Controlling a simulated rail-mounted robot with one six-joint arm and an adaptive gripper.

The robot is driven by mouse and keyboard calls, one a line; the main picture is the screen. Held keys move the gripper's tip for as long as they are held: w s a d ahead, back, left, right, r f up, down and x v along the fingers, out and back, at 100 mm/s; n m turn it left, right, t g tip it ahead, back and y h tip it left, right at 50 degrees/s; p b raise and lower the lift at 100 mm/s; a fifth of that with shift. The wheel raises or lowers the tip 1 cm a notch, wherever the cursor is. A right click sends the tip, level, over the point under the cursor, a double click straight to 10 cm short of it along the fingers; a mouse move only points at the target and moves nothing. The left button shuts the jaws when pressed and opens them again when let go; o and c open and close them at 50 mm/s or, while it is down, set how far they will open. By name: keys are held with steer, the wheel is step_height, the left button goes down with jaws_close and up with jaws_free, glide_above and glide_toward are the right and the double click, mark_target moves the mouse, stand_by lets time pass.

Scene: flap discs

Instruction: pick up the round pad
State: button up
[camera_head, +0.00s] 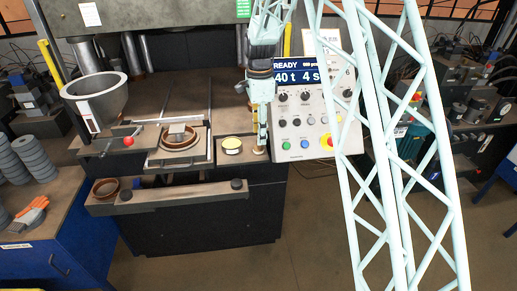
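A small round piece with a pale yellow top and dark side (232,144) sits on the front part of the press bench; it looks like the round pad, though I cannot be sure at this size. My gripper (260,148) points straight down just right of it, with its fingertips low near the bench surface. A small tan piece (259,151) shows at the fingertips; I cannot tell whether it is held. The fingers are seen nearly edge-on, so their opening is hidden.
A brown ring mould (180,139) lies left of the yellow-topped piece. A grey hopper (97,98) and a red knob (128,141) are further left. The control panel (308,110) stands close right of my gripper. Stacked grey discs (33,157) and orange gloves (33,211) are at far left.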

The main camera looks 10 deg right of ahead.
mark_target(259, 147)
steer(key=shift+f, duration=0.15)
steer(key=shift+w+a+f, duration=0.15)
steer(key=shift+f, duration=2.3)
steer(key=c, duration=0.9)
